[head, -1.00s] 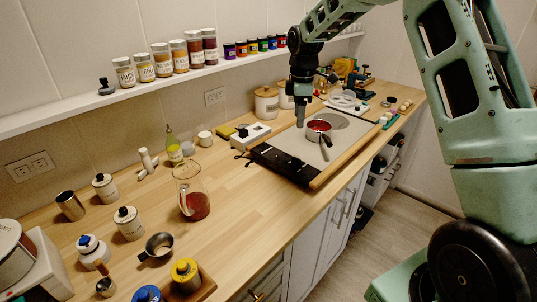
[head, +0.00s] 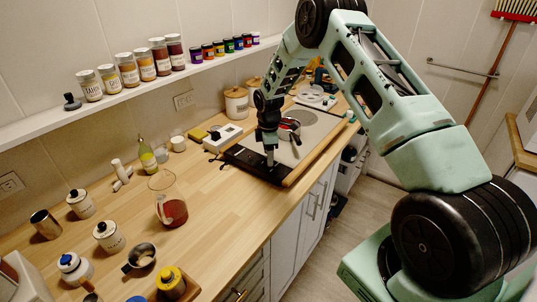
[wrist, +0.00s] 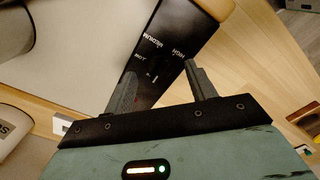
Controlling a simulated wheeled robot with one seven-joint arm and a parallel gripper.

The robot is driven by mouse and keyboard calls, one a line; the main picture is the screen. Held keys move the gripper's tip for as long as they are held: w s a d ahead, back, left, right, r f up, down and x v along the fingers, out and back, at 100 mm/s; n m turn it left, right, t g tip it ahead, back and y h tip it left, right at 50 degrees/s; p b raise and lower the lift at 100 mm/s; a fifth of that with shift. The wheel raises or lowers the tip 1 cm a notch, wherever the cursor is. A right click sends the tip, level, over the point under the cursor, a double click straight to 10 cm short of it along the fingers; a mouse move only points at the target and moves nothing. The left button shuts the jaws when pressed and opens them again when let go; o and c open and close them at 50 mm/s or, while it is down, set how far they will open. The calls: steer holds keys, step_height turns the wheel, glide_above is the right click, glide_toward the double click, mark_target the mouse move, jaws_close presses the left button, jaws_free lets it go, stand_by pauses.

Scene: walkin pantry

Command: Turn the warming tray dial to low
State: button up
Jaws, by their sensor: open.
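The warming tray (head: 318,128) lies on the wooden counter, with a black control panel (head: 245,158) along its near end. My gripper (head: 270,160) points down over this panel in the head view. In the wrist view my open fingers (wrist: 163,82) straddle the black panel (wrist: 168,40), which carries white lettering including MEDIUM and HIGH. A short white mark (wrist: 154,78) shows between the fingers. The dial is dark against the panel and its outline is hard to make out; its setting cannot be told. Nothing is held.
A pan with red contents (head: 290,125) stands on the tray, close behind my gripper. A white box (head: 223,138) and a canister (head: 236,104) stand to the left. A glass jug (head: 172,212) stands nearer. The counter between jug and tray is clear.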

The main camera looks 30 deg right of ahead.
steer(key=shift+f, duration=1.15)
steer(key=c, duration=1)
